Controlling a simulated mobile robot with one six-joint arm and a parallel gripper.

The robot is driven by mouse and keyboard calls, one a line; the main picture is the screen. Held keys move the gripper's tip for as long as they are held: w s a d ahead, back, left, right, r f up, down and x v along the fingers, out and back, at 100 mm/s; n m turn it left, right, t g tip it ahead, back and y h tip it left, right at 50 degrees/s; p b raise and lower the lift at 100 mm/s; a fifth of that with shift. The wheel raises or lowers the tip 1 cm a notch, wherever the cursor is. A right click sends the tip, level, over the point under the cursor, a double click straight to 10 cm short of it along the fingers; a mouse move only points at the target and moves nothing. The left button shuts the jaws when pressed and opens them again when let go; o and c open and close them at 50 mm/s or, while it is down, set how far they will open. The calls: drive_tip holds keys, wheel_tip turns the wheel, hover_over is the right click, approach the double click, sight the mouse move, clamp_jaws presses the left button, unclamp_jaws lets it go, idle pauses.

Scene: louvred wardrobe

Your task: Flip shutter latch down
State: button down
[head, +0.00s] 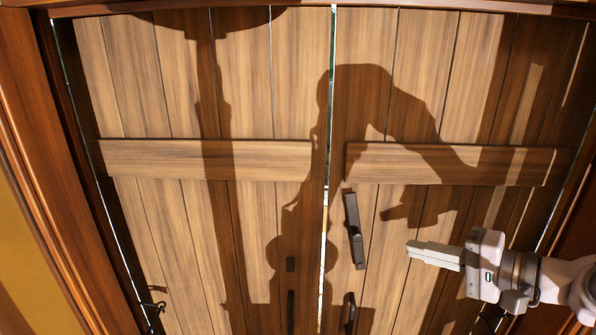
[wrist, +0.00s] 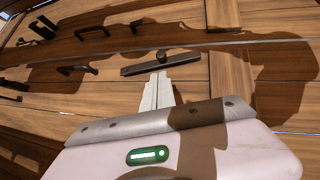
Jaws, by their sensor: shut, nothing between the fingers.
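The shutter latch (head: 354,230) is a dark bar on the right wooden door (head: 400,225), close to the gap between the doors. It stands nearly upright, its lower end leaning slightly right.
Two dark pull handles, left (head: 290,312) and right (head: 350,313), stand out below the latch. A horizontal batten (head: 450,163) crosses the right door above it. A small hook (head: 154,306) is at lower left. My arm's shadow falls over the doors.

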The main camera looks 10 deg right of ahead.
sight(357, 239)
drive_tip(key=shift+m+t, duration=0.3)
drive_tip(key=shift+t, duration=0.6)
drive_tip(key=d, duration=0.1)
drive_tip(key=d+r, duration=0.2)
drive_tip(key=d, duration=0.1)
drive_tip(key=shift+r+p, duration=0.25)
drive_tip(key=shift+p, duration=0.05)
drive_tip(key=p+x, duration=0.2)
drive_tip(key=x, duration=0.7)
drive_tip(key=shift+w+f, duration=0.1)
drive_tip(key=shift+w, duration=0.15)
drive_tip(key=a, duration=0.1)
drive_tip(key=w+a, duration=0.1)
drive_tip(key=a, duration=0.1)
drive_tip(key=shift+w+a+f+p, duration=0.15)
drive_tip(key=shift+w+f+p, duration=0.05)
drive_tip(key=shift+f+p, duration=0.2)
drive_tip(key=shift+a+f, duration=0.1)
drive_tip(key=shift+a, duration=0.3)
drive_tip(key=shift+w, duration=0.1)
